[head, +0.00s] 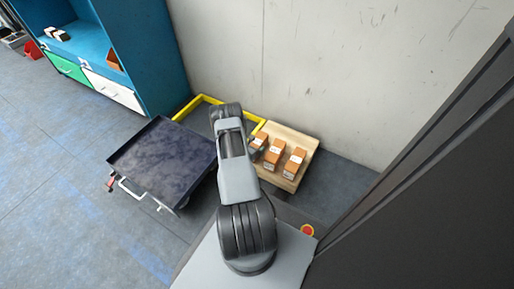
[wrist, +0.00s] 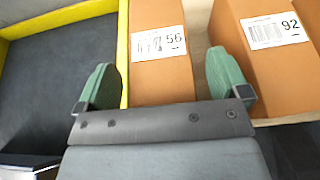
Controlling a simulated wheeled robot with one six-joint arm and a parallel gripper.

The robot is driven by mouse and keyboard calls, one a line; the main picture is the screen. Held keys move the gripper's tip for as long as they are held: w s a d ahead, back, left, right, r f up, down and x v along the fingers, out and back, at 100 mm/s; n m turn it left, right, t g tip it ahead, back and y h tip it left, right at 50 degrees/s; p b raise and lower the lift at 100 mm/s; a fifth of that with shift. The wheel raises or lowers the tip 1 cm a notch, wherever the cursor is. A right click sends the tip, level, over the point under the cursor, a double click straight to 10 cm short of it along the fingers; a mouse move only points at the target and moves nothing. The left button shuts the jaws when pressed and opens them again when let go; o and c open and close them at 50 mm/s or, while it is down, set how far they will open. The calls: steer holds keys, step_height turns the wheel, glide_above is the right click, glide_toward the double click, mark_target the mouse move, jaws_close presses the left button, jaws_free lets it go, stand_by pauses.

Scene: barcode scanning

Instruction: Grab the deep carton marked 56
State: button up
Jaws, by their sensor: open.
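The carton marked 56 (wrist: 160,75) is an orange-brown box with a white barcode label, upright in the middle of the wrist view. My gripper (wrist: 165,85) is open, with one green finger on each side of the lower part of that carton in the picture. Whether the fingers touch it cannot be told. A similar carton marked 92 (wrist: 265,50) stands to its right, behind the right finger. In the head view, the leftmost carton (head: 259,141) on the wooden board is partly hidden by my arm, and my gripper is hidden there.
Two other cartons stand on the wooden board (head: 301,142) in the head view. A yellow-edged dark area (wrist: 55,60) lies left of carton 56. A dark flat cart (head: 163,158) stands left of my arm, and a blue cabinet (head: 150,50) stands behind it.

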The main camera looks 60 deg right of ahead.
steer(key=c, duration=1.4)
steer(key=shift+o, duration=0.2)
